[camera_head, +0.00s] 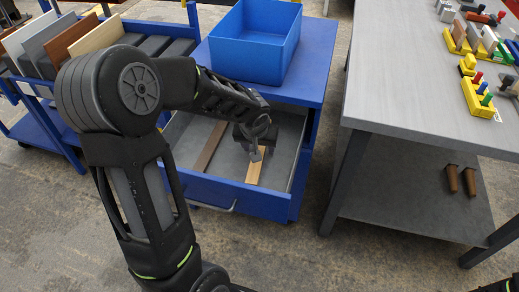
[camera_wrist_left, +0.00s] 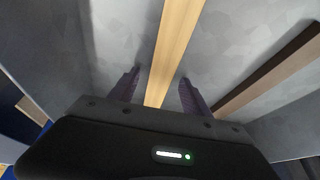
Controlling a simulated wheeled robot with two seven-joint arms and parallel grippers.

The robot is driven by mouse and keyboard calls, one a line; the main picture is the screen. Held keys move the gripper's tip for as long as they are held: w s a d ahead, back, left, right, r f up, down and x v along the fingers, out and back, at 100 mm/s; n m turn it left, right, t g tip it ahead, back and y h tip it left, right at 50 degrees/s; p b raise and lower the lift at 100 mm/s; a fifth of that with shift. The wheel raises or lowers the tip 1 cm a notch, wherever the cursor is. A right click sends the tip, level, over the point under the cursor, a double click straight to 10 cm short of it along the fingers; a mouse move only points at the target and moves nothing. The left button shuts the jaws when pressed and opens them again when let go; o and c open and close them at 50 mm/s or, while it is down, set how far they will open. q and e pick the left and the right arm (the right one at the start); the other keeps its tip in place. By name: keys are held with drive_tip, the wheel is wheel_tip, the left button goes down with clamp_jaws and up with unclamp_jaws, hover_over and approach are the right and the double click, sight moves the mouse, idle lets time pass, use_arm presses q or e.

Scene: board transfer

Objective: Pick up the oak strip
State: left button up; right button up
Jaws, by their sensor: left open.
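The oak strip (camera_head: 254,168) is a light wooden strip lying in the open drawer (camera_head: 226,193) of the blue cabinet. My left gripper (camera_head: 256,153) is over it inside the drawer. In the left wrist view the oak strip (camera_wrist_left: 172,55) runs between the two open fingers (camera_wrist_left: 157,88), with a gap on each side. The gripper's height above the strip is hard to tell. Part of the strip is hidden behind the gripper in the head view.
A dark brown strip (camera_head: 210,146) lies beside the oak strip in the drawer; it also shows in the wrist view (camera_wrist_left: 270,78). The drawer walls stand close around. A blue bin (camera_head: 255,48) sits on the cabinet. A grey workbench (camera_head: 415,85) stands at right, a board rack (camera_head: 45,75) at left.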

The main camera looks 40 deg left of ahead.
use_arm(q)
clamp_jaws()
idle(0.6)
